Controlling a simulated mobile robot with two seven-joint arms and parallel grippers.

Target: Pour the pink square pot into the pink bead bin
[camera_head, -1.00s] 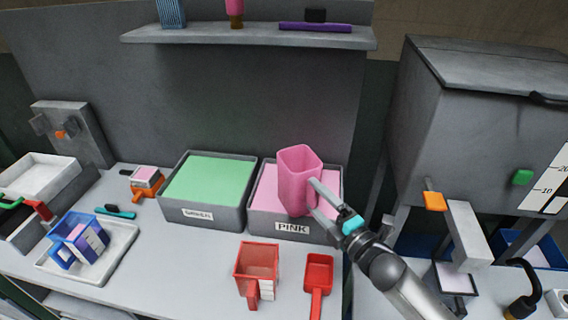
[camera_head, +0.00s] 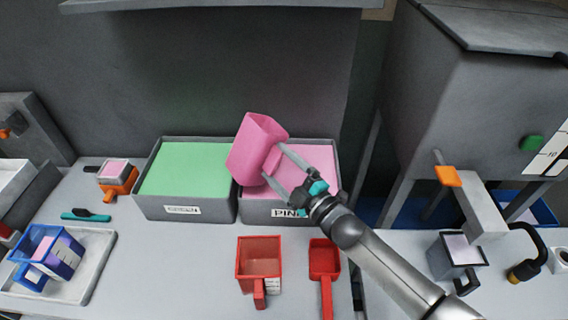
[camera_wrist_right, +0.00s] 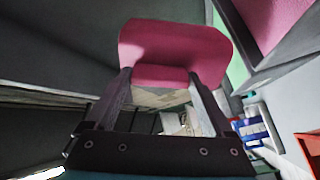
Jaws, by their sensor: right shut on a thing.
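The pink square pot (camera_head: 250,148) is held in the air, tilted, its upper end leaning to the right. In the head view it covers the border between the green bin and the left part of the pink bead bin (camera_head: 254,212), whose label reads PINK. Pink beads (camera_head: 312,165) fill that bin. My right gripper (camera_head: 275,165) is shut on the pot from its right side. In the right wrist view the pot (camera_wrist_right: 175,45) sits between the two fingertips (camera_wrist_right: 158,78). The pot's contents are hidden, and no falling beads show. My left gripper is not in view.
The green bin (camera_head: 182,211) stands directly left of the pink one. A red pot (camera_head: 258,262) and a red scoop (camera_head: 324,262) lie in front. A blue pot (camera_head: 50,252) stands on a white tray (camera_head: 92,262) at left. A shelf (camera_head: 210,6) hangs above; a grey cabinet (camera_head: 480,90) stands right.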

